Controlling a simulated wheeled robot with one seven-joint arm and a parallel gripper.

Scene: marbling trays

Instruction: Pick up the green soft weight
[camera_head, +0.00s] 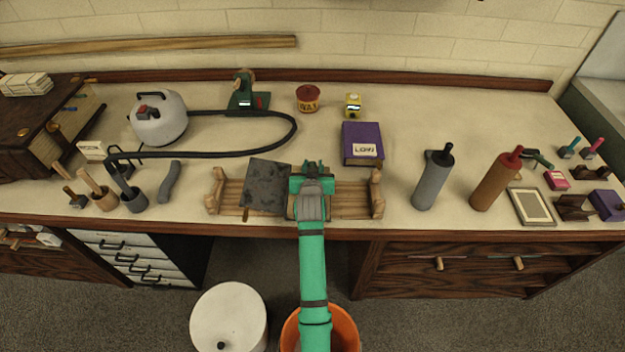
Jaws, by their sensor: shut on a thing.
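My gripper (314,170) is over the right half of a low wooden rack (350,199) near the front edge of the bench. It is shut on a green thing beneath it, which I take for the green soft weight (293,207). Only a little of it shows; my gripper and arm hide the rest. Whether it touches the rack cannot be told. A dark grey slab (267,186) lies tilted on the rack's left half, close beside my gripper.
A purple box (362,144) stands just behind the rack. A grey bottle (434,178) and a brown bottle (497,180) stand to the right. A black hose (235,152) curves behind left. An orange bucket (347,320) and a white bin (229,312) are on the floor.

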